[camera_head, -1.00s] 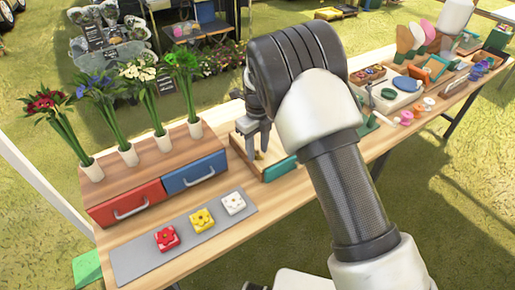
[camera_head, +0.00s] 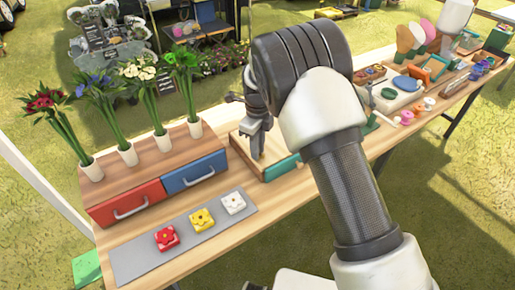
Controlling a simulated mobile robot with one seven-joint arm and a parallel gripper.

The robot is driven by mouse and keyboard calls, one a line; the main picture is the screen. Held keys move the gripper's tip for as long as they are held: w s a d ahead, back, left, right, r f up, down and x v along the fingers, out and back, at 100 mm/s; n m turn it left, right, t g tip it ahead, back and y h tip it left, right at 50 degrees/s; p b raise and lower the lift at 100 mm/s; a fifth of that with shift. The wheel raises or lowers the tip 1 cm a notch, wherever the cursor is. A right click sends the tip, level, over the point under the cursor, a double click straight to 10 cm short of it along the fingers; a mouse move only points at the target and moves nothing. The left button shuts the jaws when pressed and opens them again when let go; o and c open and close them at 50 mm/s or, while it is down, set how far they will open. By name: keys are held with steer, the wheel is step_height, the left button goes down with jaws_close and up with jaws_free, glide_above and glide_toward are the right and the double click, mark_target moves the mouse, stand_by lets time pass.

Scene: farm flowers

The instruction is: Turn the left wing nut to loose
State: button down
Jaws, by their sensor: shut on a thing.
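A light wooden block with a teal front edge (camera_head: 282,168) lies on the table in the middle of the view. My gripper (camera_head: 257,154) points down onto its top, left of centre. The fingers are seen nearly edge-on and overlap. They are shut on the left wing nut, which the fingers hide. My arm covers the right part of the block, so no other wing nut shows.
Left of the block stands a wooden box with a red drawer (camera_head: 128,204) and a blue drawer (camera_head: 195,175), topped by several flower vases. A grey mat (camera_head: 140,258) holds three flower tiles. Crafts and spools (camera_head: 407,117) crowd the table's right side.

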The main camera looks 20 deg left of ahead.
steer(key=n, duration=0.6)
steer(key=shift+n+b, duration=0.3)
steer(key=shift+b, duration=0.05)
steer(key=n, duration=0.6)
steer(key=shift+b, duration=0.35)
steer(key=n, duration=0.5)
steer(key=shift+n, duration=0.3)
steer(key=n, duration=0.6)
steer(key=shift+n+b, duration=0.3)
steer(key=shift+b, duration=0.1)
steer(key=n, duration=0.7)
steer(key=shift+r, duration=0.1)
steer(key=n+p, duration=0.1)
steer(key=n, duration=0.5)
steer(key=shift+n, duration=0.3)
steer(key=n+p, duration=0.1)
steer(key=n, duration=0.9)
steer(key=shift+p, duration=0.4)
